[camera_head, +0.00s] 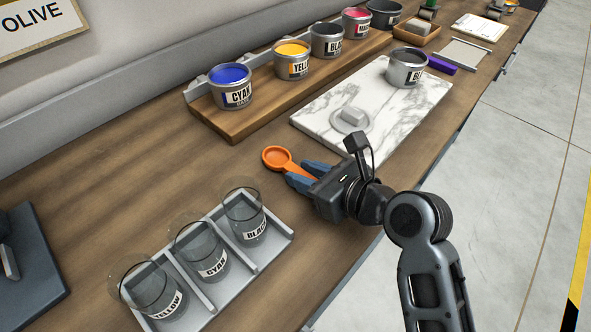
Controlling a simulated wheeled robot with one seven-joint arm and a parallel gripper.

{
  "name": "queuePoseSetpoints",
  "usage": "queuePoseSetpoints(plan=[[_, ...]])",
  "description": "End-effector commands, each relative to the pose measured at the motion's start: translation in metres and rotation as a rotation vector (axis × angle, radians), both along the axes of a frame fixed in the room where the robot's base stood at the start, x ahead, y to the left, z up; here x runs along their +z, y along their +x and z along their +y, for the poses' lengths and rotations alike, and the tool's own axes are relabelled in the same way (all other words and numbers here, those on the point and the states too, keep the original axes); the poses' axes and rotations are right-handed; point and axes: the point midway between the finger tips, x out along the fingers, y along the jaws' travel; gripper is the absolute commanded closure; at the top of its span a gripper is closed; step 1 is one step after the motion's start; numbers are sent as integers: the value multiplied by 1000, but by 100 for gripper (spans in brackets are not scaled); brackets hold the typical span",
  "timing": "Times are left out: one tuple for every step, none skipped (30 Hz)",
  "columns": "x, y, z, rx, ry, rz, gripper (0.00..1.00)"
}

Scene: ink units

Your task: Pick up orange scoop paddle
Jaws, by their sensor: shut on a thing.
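The orange scoop paddle (276,158) has a round shallow bowl that points to the upper left, over the wooden counter. My gripper (299,174) comes in from the right with its two blue fingers around the paddle's handle, and it is shut on that handle. The far end of the handle is hidden between the fingers. I cannot tell whether the paddle touches the counter or hangs just above it.
A grey rack (278,246) with clear labelled beakers stands at front left. A white marble slab (318,112) carries a grey block and a tin (408,70). Ink tins line a wooden riser (225,121) behind. Bare counter lies left of the paddle.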

Motion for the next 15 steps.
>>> queuePoseSetpoints(plan=[[0,0,0,0,0,0,100],[0,0,0,0,0,0,100],[0,0,0,0,0,0,100],[1,0,0,0,1,-1,100],[2,0,0,0,1,-1,100],[3,0,0,-1,1,-1,100],[5,0,0,-1,0,-2,100],[7,0,0,-1,1,-2,100],[10,0,0,0,0,-3,100],[13,0,0,1,0,-3,100],[17,1,0,1,1,-4,100],[22,1,0,0,2,-4,100],[27,1,0,0,1,-5,100],[33,1,0,2,1,-5,100],[41,1,0,0,1,-7,100]])
